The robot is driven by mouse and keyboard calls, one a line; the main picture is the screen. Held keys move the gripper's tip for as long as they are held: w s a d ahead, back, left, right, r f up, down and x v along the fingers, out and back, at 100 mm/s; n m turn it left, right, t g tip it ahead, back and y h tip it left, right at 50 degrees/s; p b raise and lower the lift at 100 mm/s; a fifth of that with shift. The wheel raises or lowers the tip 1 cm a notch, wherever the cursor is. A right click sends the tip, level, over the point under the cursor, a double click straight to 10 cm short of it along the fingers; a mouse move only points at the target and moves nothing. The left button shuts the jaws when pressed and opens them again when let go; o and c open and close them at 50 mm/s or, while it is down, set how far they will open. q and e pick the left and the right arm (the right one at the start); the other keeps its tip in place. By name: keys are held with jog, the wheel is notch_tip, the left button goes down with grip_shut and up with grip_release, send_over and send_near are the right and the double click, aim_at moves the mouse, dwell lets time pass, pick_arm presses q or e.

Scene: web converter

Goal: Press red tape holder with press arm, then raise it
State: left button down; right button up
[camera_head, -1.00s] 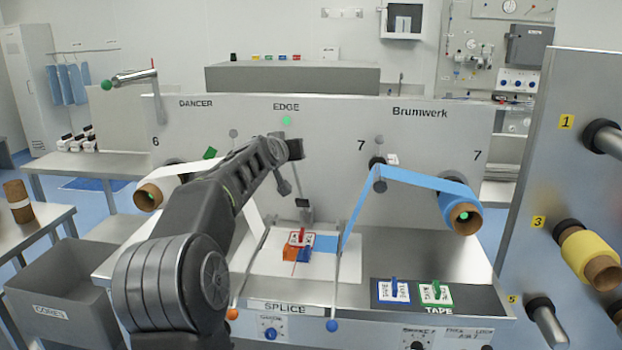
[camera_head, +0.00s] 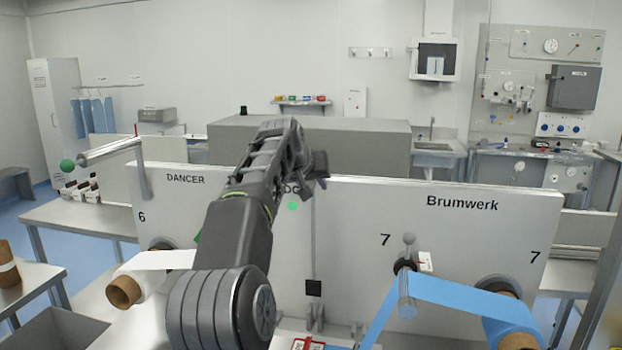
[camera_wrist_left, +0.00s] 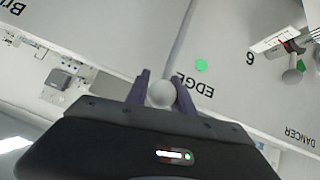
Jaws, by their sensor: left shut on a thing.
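The red tape holder (camera_head: 308,344) shows only in part at the bottom edge of the head view, on the splice table. My left gripper (camera_head: 318,172) is high in front of the panel, over the EDGE label. In the left wrist view my left gripper (camera_wrist_left: 160,86) is shut on a round grey knob (camera_wrist_left: 161,95), held between its two purple fingers. The press arm (camera_head: 313,240) shows as a thin upright rod below the gripper, down to a dark block at its foot. My right gripper is not in view.
The Brumwerk panel (camera_head: 460,235) stands behind my left arm. A blue web (camera_head: 450,297) runs over a roller to the right. A white roll (camera_head: 150,278) is at the left. A green light (camera_head: 292,206) is on the panel.

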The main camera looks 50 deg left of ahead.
pick_arm(q)
jog(key=shift+f, duration=0.7)
jog(key=c, duration=1.5)
grip_release()
jog(key=o, duration=0.3)
jog(key=shift+w+a, duration=0.15)
jog(key=shift+a, duration=0.2)
jog(key=shift+o, duration=0.2)
jog(key=shift+r, duration=0.1)
jog(key=shift+d+r, duration=0.2)
jog(key=shift+d, duration=0.05)
jog(key=shift+s+r, duration=0.2)
jog(key=shift+s, duration=0.05)
jog(key=b+v, duration=0.1)
jog(key=v, duration=0.6)
jog(key=shift+b, duration=0.4)
